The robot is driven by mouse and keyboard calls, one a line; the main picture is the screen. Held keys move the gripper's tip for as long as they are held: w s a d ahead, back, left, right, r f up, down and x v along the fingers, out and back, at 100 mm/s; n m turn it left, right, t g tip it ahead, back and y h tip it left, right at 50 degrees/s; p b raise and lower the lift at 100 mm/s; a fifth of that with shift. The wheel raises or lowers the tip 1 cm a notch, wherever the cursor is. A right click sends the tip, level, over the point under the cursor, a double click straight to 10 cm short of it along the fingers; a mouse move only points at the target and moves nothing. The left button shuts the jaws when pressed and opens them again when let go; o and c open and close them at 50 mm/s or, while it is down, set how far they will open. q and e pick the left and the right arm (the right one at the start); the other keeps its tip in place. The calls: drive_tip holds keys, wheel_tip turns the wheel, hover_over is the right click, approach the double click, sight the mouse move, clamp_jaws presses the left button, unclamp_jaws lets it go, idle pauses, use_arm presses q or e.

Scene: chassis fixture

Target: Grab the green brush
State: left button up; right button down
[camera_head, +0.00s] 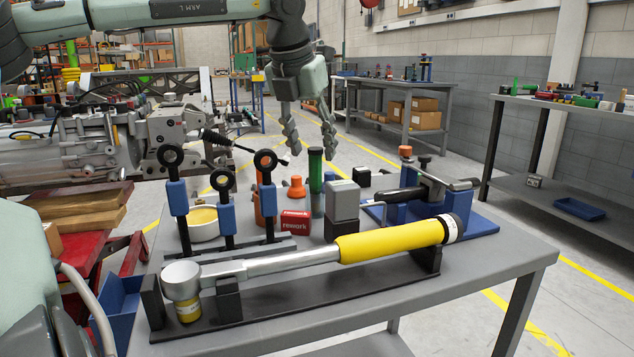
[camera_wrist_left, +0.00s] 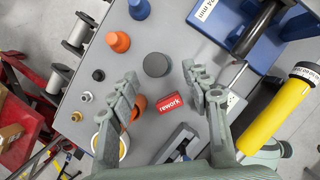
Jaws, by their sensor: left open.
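The green brush (camera_head: 316,185) stands upright on the grey workbench, a slim green cylinder with a darker top. My left gripper (camera_head: 309,146) is open and empty, pointing down, with its fingers to either side of the brush's top in the head view. How far it is in depth from the brush I cannot tell. In the left wrist view the open fingers (camera_wrist_left: 163,90) frame a red box; I cannot make out the brush for certain there. My right gripper is not in view.
A red "rework" box (camera_head: 295,220), an orange cone (camera_head: 297,187) and a grey block (camera_head: 342,200) crowd the brush. Blue-handled ring tools (camera_head: 228,218) stand left. A large yellow-handled torque wrench (camera_head: 390,241) lies across the front. A blue fixture (camera_head: 470,222) is at right.

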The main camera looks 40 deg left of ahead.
sight(315, 168)
use_arm(q)
drive_tip(key=x, duration=0.5)
drive_tip(key=shift+a+f, duration=0.15)
drive_tip(key=shift+f, duration=0.25)
clamp_jaws()
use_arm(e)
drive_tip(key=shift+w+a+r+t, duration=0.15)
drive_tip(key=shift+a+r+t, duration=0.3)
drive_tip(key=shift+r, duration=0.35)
